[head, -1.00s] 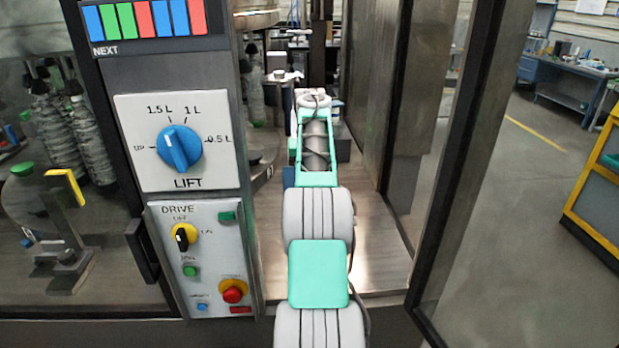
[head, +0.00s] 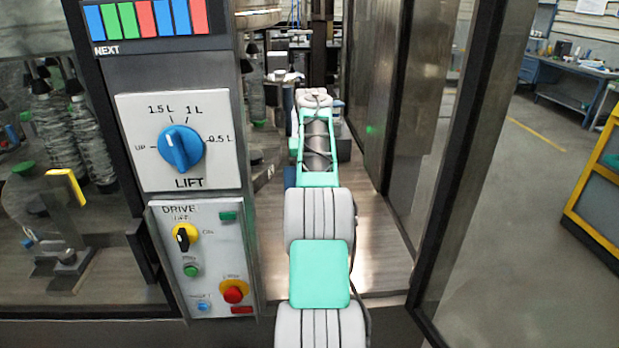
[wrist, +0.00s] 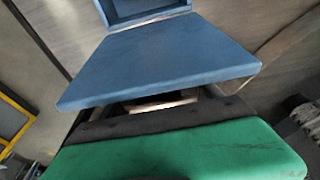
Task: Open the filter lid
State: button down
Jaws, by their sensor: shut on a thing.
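In the wrist view, a flat blue panel (wrist: 160,62), which looks like the filter lid, lies tilted across the middle. Behind its far edge is a blue box-like part (wrist: 145,10). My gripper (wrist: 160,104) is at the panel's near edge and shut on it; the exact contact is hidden. A dark strip and a green surface (wrist: 180,155) fill the bottom of this view. In the head view, my arm reaches forward into the machine and hides the gripper and most of the lid.
A control panel with a blue LIFT knob (head: 180,149) and a red button (head: 234,291) stands left of my arm. A framed clear door (head: 462,165) stands at the right. The metal deck (head: 385,262) is bare beside the arm.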

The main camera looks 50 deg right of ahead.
jog(key=shift+s+a+f, duration=0.1)
jog(key=shift+f, duration=0.55)
jog(key=c, duration=0.6)
grip_release()
jog(key=o, duration=0.4)
jog(key=shift+r, duration=0.1)
jog(key=shift+c, duration=0.2)
jog(key=shift+o, duration=0.6)
jog(key=shift+r, duration=0.25)
jog(key=shift+r, duration=0.15)
jog(key=p+v, duration=0.1)
jog(key=v, duration=0.1)
jog(key=p+v, duration=0.1)
jog(key=v, duration=0.2)
jog(key=shift+r, duration=0.15)
jog(key=shift+p+v, duration=0.55)
jog(key=shift+v, duration=0.5)
jog(key=shift+r, duration=0.1)
